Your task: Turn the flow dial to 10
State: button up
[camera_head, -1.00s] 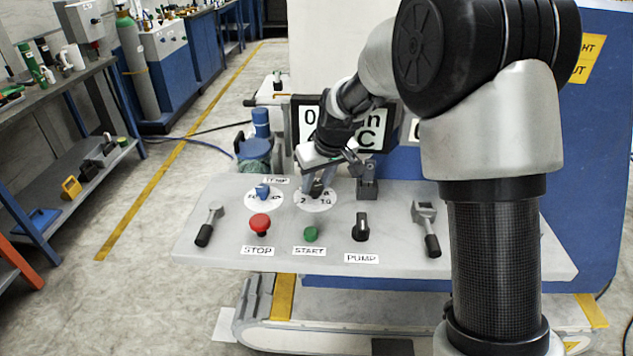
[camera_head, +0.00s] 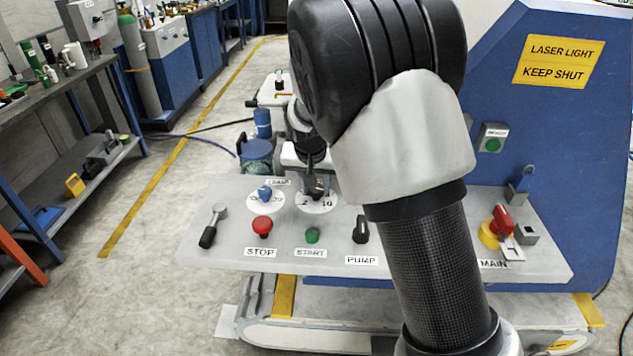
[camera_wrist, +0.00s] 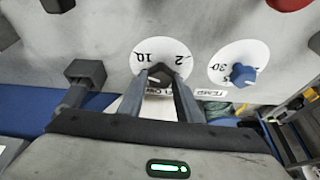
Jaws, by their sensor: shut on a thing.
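The flow dial is a dark knob (camera_wrist: 161,72) on a white disc (camera_wrist: 165,53). The numbers 2 and 10 show upside down on the disc in the wrist view. In the head view the white disc (camera_head: 329,205) sits at the back of the grey panel, partly covered by my gripper (camera_head: 316,187). My gripper (camera_wrist: 160,78) is shut on the knob, with one finger on each side. The fingers hide most of the knob, and I cannot tell which number its pointer faces.
A blue knob (camera_head: 265,193) on its own white disc stands left of the flow dial. In front are the red STOP button (camera_head: 262,226), green START button (camera_head: 312,235) and black PUMP switch (camera_head: 361,229). A grey block (camera_wrist: 86,72) stands close to my gripper. My arm covers the panel's centre right.

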jog(key=shift+a+m+h, duration=0.1)
jog(key=shift+m+h, duration=0.3)
jog(key=shift+m, duration=0.6)
jog(key=o, duration=1)
jog(key=shift+o, duration=0.2)
jog(key=p+v, duration=0.2)
jog(key=v, duration=1.5)
jog(key=shift+r, duration=0.35)
jog(key=shift+w, duration=0.1)
